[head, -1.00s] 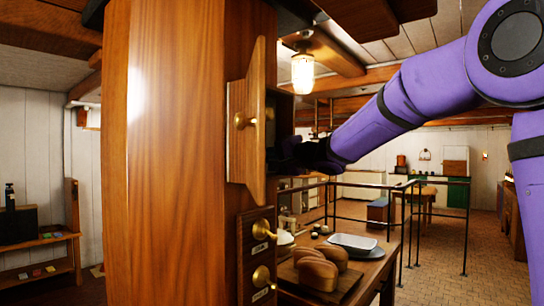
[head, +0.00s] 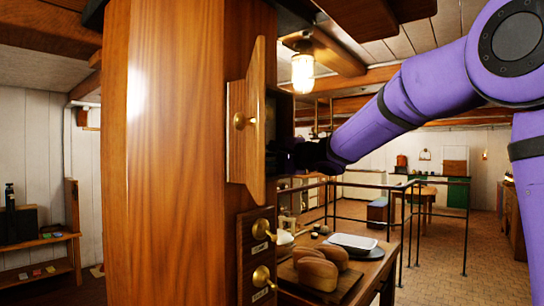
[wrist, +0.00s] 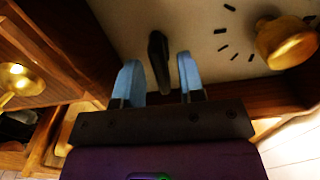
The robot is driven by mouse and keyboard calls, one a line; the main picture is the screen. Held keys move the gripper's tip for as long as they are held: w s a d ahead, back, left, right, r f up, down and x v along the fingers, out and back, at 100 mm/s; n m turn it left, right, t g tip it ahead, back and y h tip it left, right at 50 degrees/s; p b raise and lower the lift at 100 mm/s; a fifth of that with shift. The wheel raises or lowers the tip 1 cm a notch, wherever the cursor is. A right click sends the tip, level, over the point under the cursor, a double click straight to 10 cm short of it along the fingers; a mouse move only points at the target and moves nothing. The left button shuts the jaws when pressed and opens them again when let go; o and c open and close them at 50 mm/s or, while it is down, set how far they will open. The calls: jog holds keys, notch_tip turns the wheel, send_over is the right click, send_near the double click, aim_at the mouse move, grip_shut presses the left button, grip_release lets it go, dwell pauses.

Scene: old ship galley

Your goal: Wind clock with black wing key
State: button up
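In the wrist view a pale clock face (wrist: 222,65) with black marks lies in front of my gripper. The black wing key (wrist: 158,62) stands between the two light blue fingers of my gripper (wrist: 160,78). A gap shows on each side of the key, so the fingers are open around it and do not appear to touch it. Whether the key sits in the clock cannot be told. In the head view my gripper (head: 298,156) is dark, behind the open wooden clock door (head: 246,160), which hides the clock face.
A brass knob (wrist: 285,42) stands out near the clock face. The open door has a brass knob (head: 240,121). Two more brass knobs sit on a panel (head: 255,275) below.

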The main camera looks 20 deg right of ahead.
jog(key=shift+s+d, duration=0.1)
jog(key=v, duration=0.5)
jog(key=shift+s+d, duration=0.2)
jog(key=shift+s, duration=0.15)
